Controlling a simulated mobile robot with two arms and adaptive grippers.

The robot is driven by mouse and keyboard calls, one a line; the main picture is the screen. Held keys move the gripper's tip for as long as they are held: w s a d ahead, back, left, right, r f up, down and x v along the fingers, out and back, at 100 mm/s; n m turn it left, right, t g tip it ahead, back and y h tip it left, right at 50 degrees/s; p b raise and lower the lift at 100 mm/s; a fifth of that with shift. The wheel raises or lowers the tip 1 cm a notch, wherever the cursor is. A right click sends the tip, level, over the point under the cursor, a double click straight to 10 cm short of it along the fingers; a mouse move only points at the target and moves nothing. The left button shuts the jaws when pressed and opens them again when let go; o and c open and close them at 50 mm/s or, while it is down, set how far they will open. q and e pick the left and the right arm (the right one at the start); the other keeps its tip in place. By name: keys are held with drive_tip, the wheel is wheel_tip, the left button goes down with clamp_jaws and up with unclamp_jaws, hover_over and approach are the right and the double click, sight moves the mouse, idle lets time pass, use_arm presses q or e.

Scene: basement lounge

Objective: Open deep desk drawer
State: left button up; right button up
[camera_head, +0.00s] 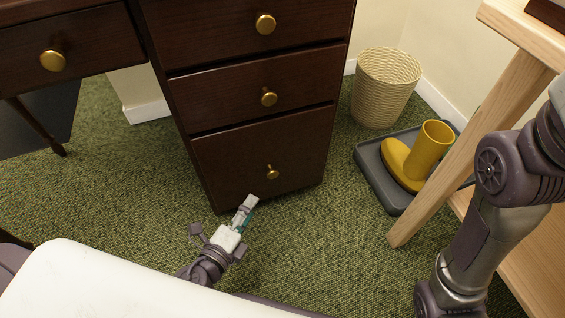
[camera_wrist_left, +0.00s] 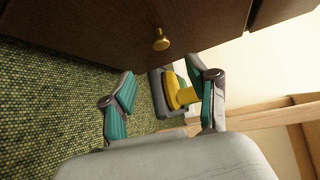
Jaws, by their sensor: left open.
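The dark wood desk has a stack of drawers, and the deep drawer (camera_head: 235,165) is the bottom one, its front flush with the desk and shut. Its small brass knob (camera_head: 272,172) is near the middle of the front; the knob also shows in the left wrist view (camera_wrist_left: 161,40). My left gripper (camera_head: 249,208) is low in front of the deep drawer, short of the knob and not touching it. In the left wrist view its two teal-padded fingers (camera_wrist_left: 160,97) are spread apart with nothing between them. My right gripper is out of view.
A yellow boot (camera_head: 425,150) stands on a grey tray (camera_head: 377,185) right of the desk. A woven wastebasket (camera_head: 385,88) is behind it. A light wood table (camera_head: 425,185) with a slanted leg is at the right. Green carpet (camera_head: 300,240) before the drawer is clear.

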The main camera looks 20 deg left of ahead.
sight(272, 176)
use_arm(q)
drive_tip(key=x, duration=1.3)
drive_tip(key=shift+w, duration=0.3)
clamp_jaws()
